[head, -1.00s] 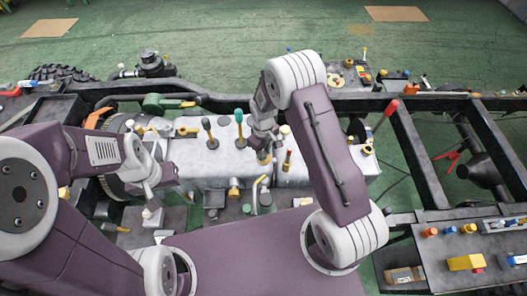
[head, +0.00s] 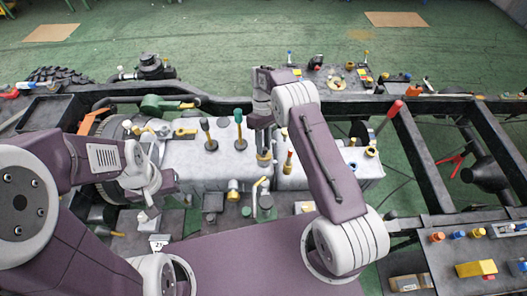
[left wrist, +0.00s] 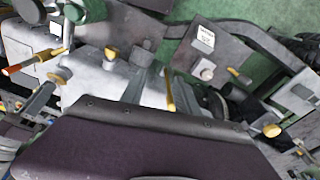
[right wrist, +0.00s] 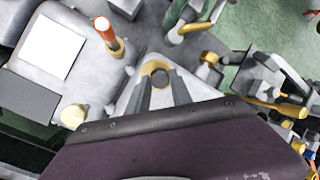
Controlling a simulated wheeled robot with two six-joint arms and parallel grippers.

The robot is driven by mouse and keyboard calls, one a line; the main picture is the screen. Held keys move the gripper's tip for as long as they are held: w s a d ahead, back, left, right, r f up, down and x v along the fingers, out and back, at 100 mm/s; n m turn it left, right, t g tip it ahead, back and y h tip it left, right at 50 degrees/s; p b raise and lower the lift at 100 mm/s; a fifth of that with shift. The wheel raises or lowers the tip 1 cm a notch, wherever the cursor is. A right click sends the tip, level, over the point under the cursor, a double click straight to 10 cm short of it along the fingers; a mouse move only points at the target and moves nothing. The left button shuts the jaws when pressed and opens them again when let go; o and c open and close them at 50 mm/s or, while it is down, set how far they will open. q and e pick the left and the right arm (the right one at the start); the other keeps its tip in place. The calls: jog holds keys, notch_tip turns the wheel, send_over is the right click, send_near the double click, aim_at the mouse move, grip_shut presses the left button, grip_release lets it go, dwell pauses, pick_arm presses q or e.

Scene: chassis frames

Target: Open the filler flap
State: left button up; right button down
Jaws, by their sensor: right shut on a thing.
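The filler neck (head: 264,160) is a short gold-ringed fitting on top of the pale grey engine block (head: 190,165), near its middle. In the right wrist view its gold ring (right wrist: 157,68) surrounds a dark round part. My right gripper (head: 263,145) points down at the neck, and its fingers (right wrist: 158,84) are shut on a part there that looks like the flap. The fingers partly hide it, and I cannot tell how far the flap is tilted. My left gripper (head: 150,212) hangs at the left front of the block; its jaws are unclear and nothing shows in them.
An orange-tipped stick (right wrist: 108,33) stands close to the filler neck. Several upright levers (head: 239,128) and gold valves stand on the block. The dark chassis rail (head: 225,103) runs behind it. A shelf with small parts (head: 470,250) lies at right.

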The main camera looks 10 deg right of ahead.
pick_arm(q)
jog(key=shift+w+f+b, duration=0.1)
jog(key=shift+f+b, duration=0.25)
jog(key=shift+f, duration=0.45)
